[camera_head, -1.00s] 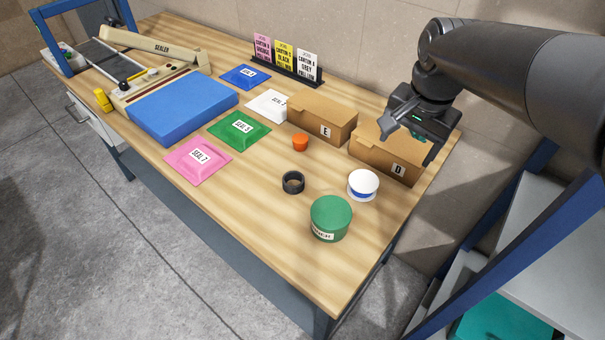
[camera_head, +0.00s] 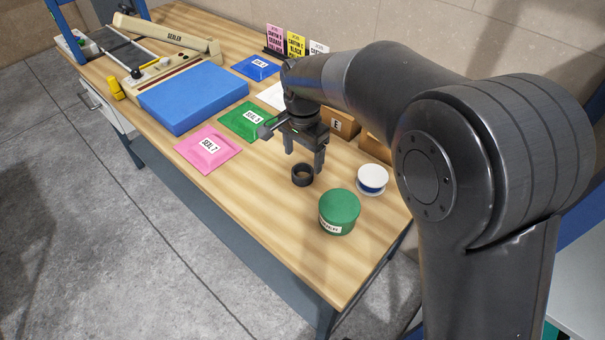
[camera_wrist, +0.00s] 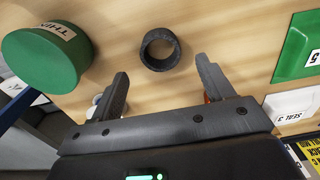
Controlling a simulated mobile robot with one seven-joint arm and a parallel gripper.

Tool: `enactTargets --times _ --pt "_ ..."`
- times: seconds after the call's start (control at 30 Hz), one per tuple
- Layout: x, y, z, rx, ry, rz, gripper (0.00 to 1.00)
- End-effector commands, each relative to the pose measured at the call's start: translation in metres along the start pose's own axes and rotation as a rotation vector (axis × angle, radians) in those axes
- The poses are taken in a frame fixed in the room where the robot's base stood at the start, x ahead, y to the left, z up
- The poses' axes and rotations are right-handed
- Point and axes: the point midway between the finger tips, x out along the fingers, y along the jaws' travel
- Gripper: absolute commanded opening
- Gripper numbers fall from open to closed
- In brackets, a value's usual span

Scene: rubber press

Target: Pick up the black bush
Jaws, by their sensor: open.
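The black bush (camera_head: 302,176) is a short dark ring lying on the wooden table, its round opening facing up. It also shows in the wrist view (camera_wrist: 175,59), beyond the fingertips and between their lines. My gripper (camera_head: 304,165) is open and empty, pointing down just behind and above the bush. In the wrist view its two fingers (camera_wrist: 164,72) are spread wide, with the bush apart from both. I cannot tell the exact height of the fingertips over the table.
A green lidded tub (camera_head: 339,212) stands right of the bush, and a white and blue tub (camera_head: 372,179) behind it. Green (camera_head: 244,120) and pink (camera_head: 208,149) packets lie to the left. Carton E (camera_head: 340,124) is partly hidden behind my arm. Bare table lies in front.

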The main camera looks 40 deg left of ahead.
Motion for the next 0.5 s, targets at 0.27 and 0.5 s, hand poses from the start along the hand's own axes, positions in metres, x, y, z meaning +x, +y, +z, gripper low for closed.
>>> enactTargets --times 0.27,0.5 --pt "0.029 0.000 0.002 -0.001 -0.002 0.003 0.74" --pt "0.056 -0.001 0.002 0.000 -0.001 0.000 0.74"
